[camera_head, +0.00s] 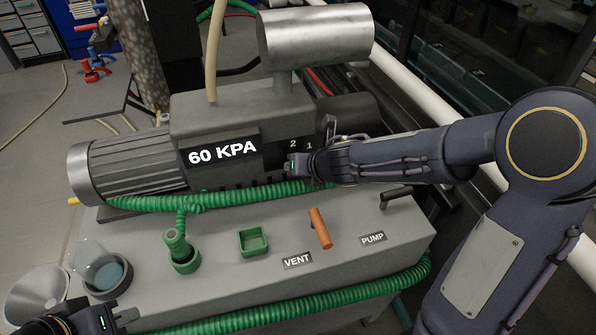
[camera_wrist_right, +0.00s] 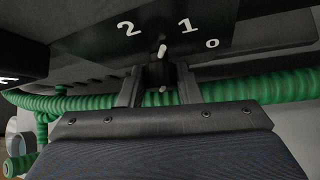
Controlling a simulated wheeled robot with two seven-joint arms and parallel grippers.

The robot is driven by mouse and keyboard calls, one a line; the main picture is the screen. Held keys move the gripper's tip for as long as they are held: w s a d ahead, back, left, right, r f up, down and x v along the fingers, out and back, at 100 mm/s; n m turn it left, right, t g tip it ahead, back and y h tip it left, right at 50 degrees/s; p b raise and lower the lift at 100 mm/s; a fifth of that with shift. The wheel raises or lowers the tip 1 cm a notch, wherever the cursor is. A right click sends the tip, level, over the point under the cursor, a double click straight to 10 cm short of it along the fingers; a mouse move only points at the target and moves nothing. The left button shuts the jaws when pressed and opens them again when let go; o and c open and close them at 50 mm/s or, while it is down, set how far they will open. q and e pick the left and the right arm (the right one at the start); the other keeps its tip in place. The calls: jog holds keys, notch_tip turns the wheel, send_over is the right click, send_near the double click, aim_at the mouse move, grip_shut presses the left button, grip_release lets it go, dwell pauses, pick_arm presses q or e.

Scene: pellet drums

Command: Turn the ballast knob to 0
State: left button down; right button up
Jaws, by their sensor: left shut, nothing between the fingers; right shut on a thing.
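The ballast knob (camera_wrist_right: 160,74) is a small dark knob with a white pointer, below a dark plate (camera_wrist_right: 220,30) marked 2, 1 and 0. In the right wrist view its pointer stands between the 2 and the 1. My right gripper (camera_wrist_right: 159,90) is shut on the knob, one finger on each side. In the head view this gripper (camera_head: 298,166) is at the pump's front and hides the knob; the 2 and 1 show above it. My left gripper (camera_head: 122,318) is shut and empty at the lower left, near the bench's front.
A 60 KPA display (camera_head: 222,151) is on the pump body. A green hose (camera_head: 240,192) runs just below the knob. An orange VENT handle (camera_head: 320,228) and a dark PUMP lever (camera_head: 396,196) stand on the bench top. A glass bowl (camera_head: 105,272) and a funnel (camera_head: 38,292) are at left.

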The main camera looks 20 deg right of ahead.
jog(key=y+b, duration=0.1)
jog(key=m+y+b, duration=0.1)
jog(key=shift+d+f+y, duration=0.25)
jog(key=shift+f+y, duration=0.05)
jog(key=shift+f, duration=0.05)
jog(key=shift+d+f+m+t+y+b, duration=0.15)
jog(key=shift+m+t+y+b, duration=0.15)
jog(key=shift+m+y+b, duration=0.65)
jog(key=m+y+b, duration=0.1)
jog(key=b, duration=0.1)
jog(key=m+t+y+b, duration=0.1)
jog(key=y+b, duration=0.1)
jog(key=shift+f, duration=0.25)
jog(key=shift+r+m+t+y+b, duration=0.1)
jog(key=shift+m+t+y+b, duration=0.4)
jog(key=shift+b, duration=0.9)
jog(key=shift+y, duration=0.25)
jog(key=o, duration=1)
jog(key=shift+c, duration=0.2)
jog(key=v, duration=0.8)
